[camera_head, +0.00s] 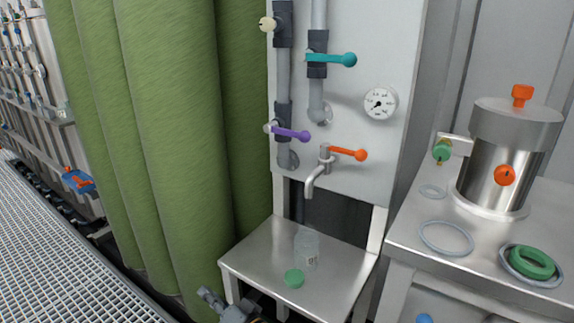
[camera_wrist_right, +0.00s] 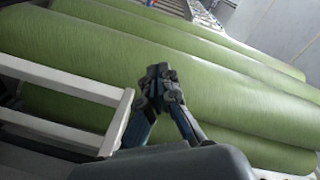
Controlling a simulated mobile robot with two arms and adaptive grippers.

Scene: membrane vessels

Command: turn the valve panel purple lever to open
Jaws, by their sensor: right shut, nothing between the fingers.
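The purple lever (camera_head: 291,134) is on the lower left pipe of the grey valve panel (camera_head: 352,150). It points right and slightly down, across the vertical pipe. My right gripper (camera_head: 208,295) shows at the bottom edge of the head view, low and to the left of the steel shelf, well below the lever and apart from it. In the right wrist view the right gripper (camera_wrist_right: 160,76) has its fingertips together with nothing between them, in front of green cylinders. The lever does not show in that view. My left gripper is in neither view.
A teal lever (camera_head: 334,59), a cream knob (camera_head: 267,24), an orange-handled tap (camera_head: 345,153) and a gauge (camera_head: 380,103) are near the lever. Tall green cylinders (camera_head: 170,130) stand left.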

